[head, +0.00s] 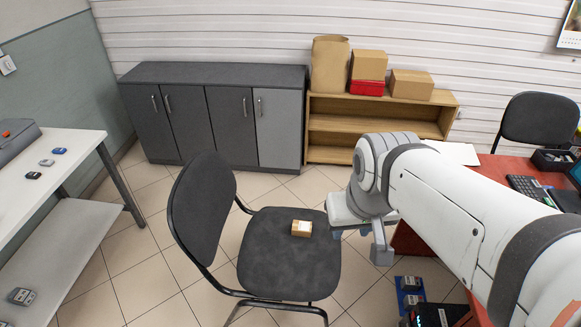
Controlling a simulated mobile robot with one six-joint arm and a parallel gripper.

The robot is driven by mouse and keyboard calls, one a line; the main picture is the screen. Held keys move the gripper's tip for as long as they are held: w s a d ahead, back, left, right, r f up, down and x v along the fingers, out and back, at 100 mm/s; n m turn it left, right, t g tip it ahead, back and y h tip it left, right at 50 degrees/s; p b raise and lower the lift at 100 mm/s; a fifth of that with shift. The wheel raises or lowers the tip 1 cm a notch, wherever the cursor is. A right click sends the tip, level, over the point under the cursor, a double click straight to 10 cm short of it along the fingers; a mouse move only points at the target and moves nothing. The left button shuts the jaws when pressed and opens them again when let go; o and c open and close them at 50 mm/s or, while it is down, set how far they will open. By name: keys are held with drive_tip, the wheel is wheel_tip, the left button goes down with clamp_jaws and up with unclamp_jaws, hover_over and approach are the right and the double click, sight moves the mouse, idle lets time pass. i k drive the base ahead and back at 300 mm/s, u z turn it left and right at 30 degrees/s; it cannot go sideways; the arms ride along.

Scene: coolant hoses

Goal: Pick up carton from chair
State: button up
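A small brown carton (301,228) with a pale label on top sits on the dark grey seat of the chair (270,262), near the seat's right rear part. The chair's backrest is on the left. My gripper (360,243) hangs just right of the seat, apart from the carton. Its two fingers point down with a gap between them, and no object shows in the gap. My white arm comes in from the right and hides part of the gripper.
A white table (60,140) stands at the left. Grey cabinets (215,110) and a wooden shelf (345,125) with boxes line the back wall. A red desk (510,170) is at the right. Tiled floor is clear behind the chair.

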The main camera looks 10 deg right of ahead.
sight(301, 228)
drive_tip(key=z, duration=0.15)
drive_tip(key=i, duration=0.2)
drive_tip(key=z, duration=1.4)
drive_tip(key=k, duration=1.9)
drive_tip(key=u, duration=0.55)
drive_tip(key=i, duration=1.7)
drive_tip(key=u, duration=0.05)
